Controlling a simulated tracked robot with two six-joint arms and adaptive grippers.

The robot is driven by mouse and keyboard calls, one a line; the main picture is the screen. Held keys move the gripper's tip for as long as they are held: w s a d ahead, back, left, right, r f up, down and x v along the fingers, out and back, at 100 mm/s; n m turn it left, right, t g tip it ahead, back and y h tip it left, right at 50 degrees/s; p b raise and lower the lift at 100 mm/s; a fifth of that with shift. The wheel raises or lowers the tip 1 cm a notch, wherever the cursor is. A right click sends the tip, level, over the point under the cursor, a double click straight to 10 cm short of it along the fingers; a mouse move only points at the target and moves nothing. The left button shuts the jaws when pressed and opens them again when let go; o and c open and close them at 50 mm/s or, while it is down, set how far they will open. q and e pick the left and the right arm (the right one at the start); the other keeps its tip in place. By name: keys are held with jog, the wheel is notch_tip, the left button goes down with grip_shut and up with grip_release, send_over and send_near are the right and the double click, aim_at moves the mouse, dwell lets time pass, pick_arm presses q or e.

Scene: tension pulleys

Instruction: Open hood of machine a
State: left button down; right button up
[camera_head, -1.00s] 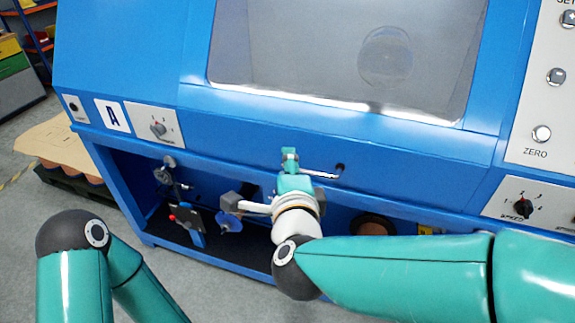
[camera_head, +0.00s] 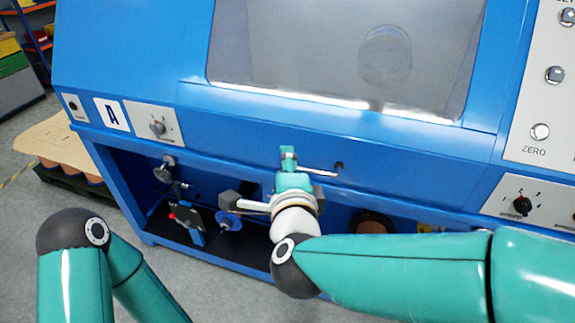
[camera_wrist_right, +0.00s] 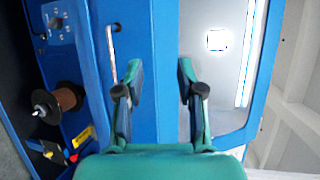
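Machine A is blue, with an "A" label (camera_head: 112,115) on its front at left. Its hood (camera_head: 240,130) is down and has a large grey window (camera_head: 340,55). A thin silver handle bar (camera_head: 320,172) runs along the hood's lower front; it also shows in the right wrist view (camera_wrist_right: 111,55). My right gripper (camera_head: 288,158) is at the left end of the bar. In the right wrist view its fingers (camera_wrist_right: 160,80) are apart with nothing held between them. The bar is beside the left finger there, partly hidden by it. My left gripper is out of view.
Below the hood is an open bay with a black and red fixture (camera_head: 186,218), a blue spool (camera_head: 230,221) and a brown roll (camera_head: 372,223). Control panels with knobs (camera_head: 522,205) are at right. A pallet with a cardboard sheet (camera_head: 65,138) stands at left.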

jog(key=v, duration=0.7)
jog(key=shift+s, duration=0.25)
